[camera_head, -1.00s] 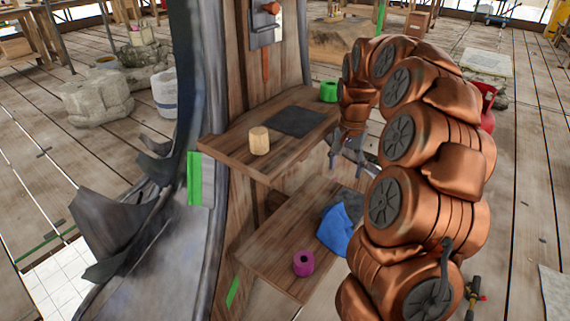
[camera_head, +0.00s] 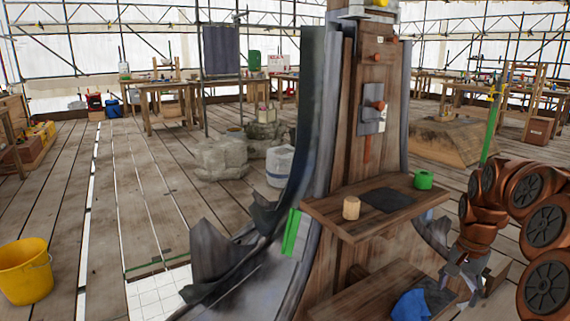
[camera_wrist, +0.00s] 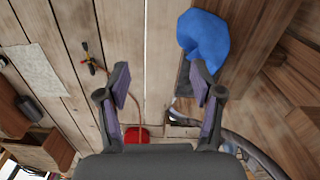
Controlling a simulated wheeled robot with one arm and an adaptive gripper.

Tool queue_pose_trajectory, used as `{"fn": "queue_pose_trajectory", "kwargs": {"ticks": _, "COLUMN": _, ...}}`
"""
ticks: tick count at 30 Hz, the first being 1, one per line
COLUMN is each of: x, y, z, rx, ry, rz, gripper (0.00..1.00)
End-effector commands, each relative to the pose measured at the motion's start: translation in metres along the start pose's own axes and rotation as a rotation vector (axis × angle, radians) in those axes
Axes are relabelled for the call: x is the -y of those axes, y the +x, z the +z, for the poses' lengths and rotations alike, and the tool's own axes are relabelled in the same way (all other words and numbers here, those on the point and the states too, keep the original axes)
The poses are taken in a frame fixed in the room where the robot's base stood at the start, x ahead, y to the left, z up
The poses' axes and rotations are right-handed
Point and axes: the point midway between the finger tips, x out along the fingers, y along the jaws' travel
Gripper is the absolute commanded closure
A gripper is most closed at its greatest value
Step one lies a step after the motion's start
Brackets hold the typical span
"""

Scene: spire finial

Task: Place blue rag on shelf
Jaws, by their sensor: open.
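The blue rag (camera_head: 412,305) lies crumpled on the right end of the lower wooden shelf (camera_head: 345,299), partly over a dark grey patch. It also shows in the wrist view (camera_wrist: 203,38), beyond the right finger. The upper wooden shelf (camera_head: 345,228) holds a light wooden block, a dark flat mat and a green roll. My gripper (camera_head: 478,272) hangs to the right of the lower shelf, apart from the rag. Its fingers also show in the wrist view (camera_wrist: 160,82), spread with nothing between them.
The wooden block (camera_head: 351,208), dark mat (camera_head: 388,199) and green roll (camera_head: 424,180) take up much of the upper shelf. Curved grey metal flanks the spire. A yellow bucket (camera_head: 25,270) stands at far left. A red object (camera_wrist: 137,134) lies on the floor below my gripper.

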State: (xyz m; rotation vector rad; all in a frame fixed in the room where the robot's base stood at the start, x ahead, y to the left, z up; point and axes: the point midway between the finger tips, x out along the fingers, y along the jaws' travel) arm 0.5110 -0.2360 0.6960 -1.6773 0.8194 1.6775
Motion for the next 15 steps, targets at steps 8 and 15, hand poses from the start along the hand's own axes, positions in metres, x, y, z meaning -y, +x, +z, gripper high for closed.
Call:
{"fn": "queue_pose_trajectory", "kwargs": {"ticks": 8, "x": 0.009, "y": -0.033, "z": 0.029, "rx": 0.01, "ry": -0.083, "rz": -0.005, "gripper": 0.34}}
{"fn": "queue_pose_trajectory", "kwargs": {"ticks": 15, "x": 0.017, "y": -0.069, "z": 0.065, "rx": 0.019, "ry": -0.185, "rz": -0.008, "gripper": 0.34}}
